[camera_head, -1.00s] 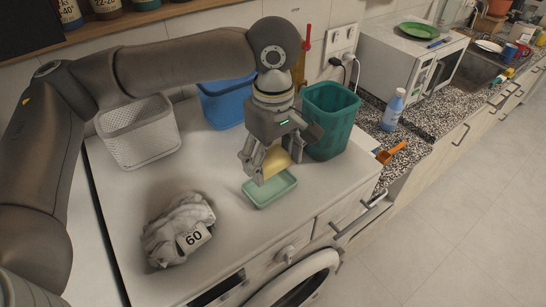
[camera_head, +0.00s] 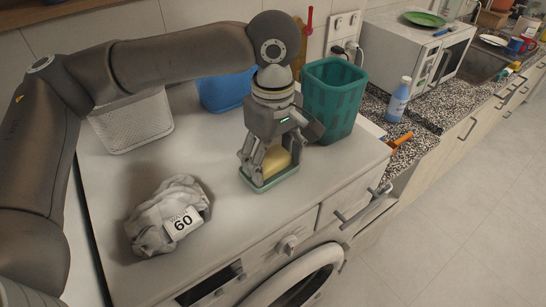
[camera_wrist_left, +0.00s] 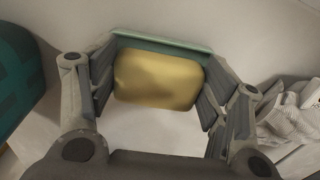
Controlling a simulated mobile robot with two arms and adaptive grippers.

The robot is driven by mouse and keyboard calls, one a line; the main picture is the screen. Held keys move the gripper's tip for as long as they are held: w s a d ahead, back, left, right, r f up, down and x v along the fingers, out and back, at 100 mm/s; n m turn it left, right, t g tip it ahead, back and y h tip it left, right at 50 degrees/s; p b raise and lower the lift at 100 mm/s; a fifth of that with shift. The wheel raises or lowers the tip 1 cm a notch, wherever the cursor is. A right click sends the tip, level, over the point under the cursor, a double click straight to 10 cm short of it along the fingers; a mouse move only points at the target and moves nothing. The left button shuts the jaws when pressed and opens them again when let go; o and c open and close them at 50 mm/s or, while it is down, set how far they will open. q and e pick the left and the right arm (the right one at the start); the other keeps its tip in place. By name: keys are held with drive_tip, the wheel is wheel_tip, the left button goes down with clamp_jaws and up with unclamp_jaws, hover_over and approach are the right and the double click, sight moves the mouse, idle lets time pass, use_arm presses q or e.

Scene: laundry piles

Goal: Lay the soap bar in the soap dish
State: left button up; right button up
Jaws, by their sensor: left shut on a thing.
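The yellow soap bar (camera_head: 276,160) is held between the fingers of my left gripper (camera_head: 267,172), low over the green soap dish (camera_head: 272,182). In the left wrist view the soap bar (camera_wrist_left: 158,78) lies between the two fingers, with the rim of the soap dish (camera_wrist_left: 165,42) showing behind it. My left gripper (camera_wrist_left: 157,90) is shut on the soap bar. The fingers hide part of the dish, and I cannot tell whether the soap touches its bottom. My right gripper is not in view.
A grey cloth pile with a "60" tag (camera_head: 165,215) lies at the left on the white machine top (camera_head: 215,235). Behind stand a white basket (camera_head: 132,122), a blue basket (camera_head: 225,92) and a teal basket (camera_head: 334,95). The top is clear between cloth and dish.

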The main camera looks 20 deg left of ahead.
use_arm(q)
drive_tip(key=o, duration=1.2)
drive_tip(key=shift+c, duration=0.2)
drive_tip(key=shift+r, duration=0.1)
wheel_tip(320, 180, up, 12)
